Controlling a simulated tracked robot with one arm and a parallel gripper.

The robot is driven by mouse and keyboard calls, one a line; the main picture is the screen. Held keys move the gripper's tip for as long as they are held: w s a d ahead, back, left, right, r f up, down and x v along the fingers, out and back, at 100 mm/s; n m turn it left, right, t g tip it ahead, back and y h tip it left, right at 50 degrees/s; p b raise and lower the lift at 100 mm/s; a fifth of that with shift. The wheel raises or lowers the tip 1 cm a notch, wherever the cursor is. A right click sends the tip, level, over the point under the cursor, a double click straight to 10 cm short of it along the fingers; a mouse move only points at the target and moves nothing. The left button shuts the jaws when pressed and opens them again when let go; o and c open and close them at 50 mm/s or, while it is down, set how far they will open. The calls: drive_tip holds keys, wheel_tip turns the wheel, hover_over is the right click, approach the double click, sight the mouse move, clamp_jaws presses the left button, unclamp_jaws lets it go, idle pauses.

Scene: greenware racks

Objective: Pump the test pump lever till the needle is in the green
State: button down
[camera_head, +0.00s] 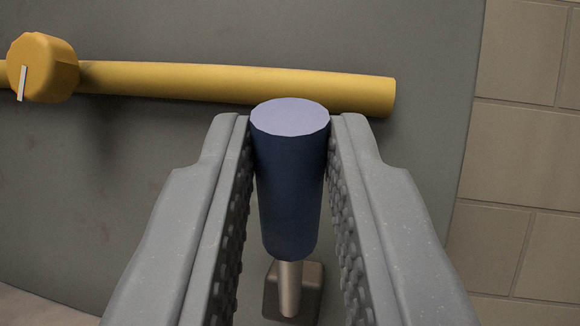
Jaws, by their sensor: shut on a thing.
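The test pump lever has a dark blue cylindrical grip (288,190) with a paler flat end. Its thin metal rod (289,290) runs down from the grip to a small grey-brown block (312,285) at the lower middle. My gripper (290,135) is shut on the blue grip, with one textured finger against each side of it. The grip's end sits level with the fingertips. No gauge or needle shows in this view.
A yellow pipe (240,83) runs across behind the grip, with a yellow knob (42,68) bearing a pale mark at its left. A dark grey panel (150,150) lies behind. A beige block wall (525,160) stands at the right.

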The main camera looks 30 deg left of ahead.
drive_tip(key=shift+w+d+f, duration=0.15)
drive_tip(key=shift+d+f, duration=0.05)
drive_tip(key=shift+f, duration=0.05)
drive_tip(key=c, duration=1.3)
unclamp_jaws()
drive_tip(key=shift+r, duration=0.1)
drive_tip(key=shift+s, duration=0.25)
drive_tip(key=p+v, duration=0.1)
drive_tip(key=v, duration=1.2)
drive_tip(key=shift+d+f+p, duration=0.15)
drive_tip(key=shift+f+p, duration=0.1)
drive_tip(key=shift+p, duration=0.15)
drive_tip(key=shift+s, duration=0.15)
